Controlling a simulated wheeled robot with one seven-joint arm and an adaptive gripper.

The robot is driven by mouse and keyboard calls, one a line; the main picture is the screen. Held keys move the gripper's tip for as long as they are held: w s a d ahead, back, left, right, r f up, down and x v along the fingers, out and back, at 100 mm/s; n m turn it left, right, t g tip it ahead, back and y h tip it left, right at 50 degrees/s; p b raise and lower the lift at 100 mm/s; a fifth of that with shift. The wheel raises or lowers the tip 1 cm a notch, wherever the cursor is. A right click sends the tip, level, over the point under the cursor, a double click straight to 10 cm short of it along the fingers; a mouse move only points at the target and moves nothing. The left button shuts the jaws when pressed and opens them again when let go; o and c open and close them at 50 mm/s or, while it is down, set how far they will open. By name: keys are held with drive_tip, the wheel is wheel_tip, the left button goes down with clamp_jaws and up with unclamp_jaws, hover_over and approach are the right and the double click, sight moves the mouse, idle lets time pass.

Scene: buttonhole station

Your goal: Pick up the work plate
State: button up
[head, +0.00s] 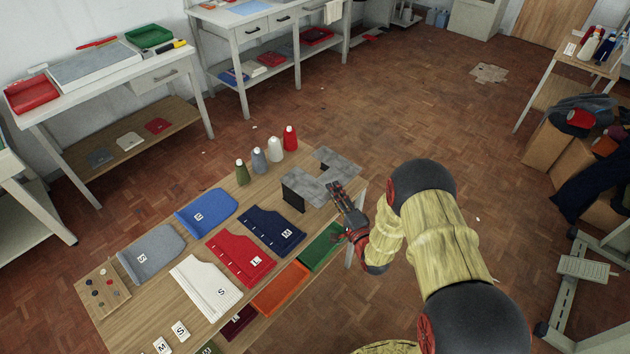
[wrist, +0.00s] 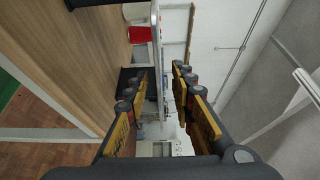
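The grey mottled work plate (head: 308,187) lies flat, raised above the right part of the wooden table on dark supports (head: 292,200). A second grey piece (head: 338,158) shows behind it; I cannot tell if they are one plate. My gripper (head: 340,197) is at the plate's right edge. In the wrist view the plate (wrist: 154,50) appears edge-on as a thin strip, and my gripper (wrist: 162,85) has its fingers apart, one on each side of that strip. I see a gap to the right-hand finger; contact on the other side is unclear.
Several thread cones, including a red one (head: 290,138), stand behind the plate. Cut garment pieces, such as a navy one (head: 271,230) and a red one (head: 240,259), cover the table left of it. A wooden block with buttons (head: 102,290) is at the left end.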

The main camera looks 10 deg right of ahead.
sight(321, 184)
drive_tip(key=w, duration=0.3)
drive_tip(key=shift+w+a+f+b, duration=0.15)
drive_tip(key=shift+w+a+b, duration=0.2)
drive_tip(key=shift+a+b, duration=0.05)
drive_tip(key=c, duration=0.3)
clamp_jaws()
idle(0.3)
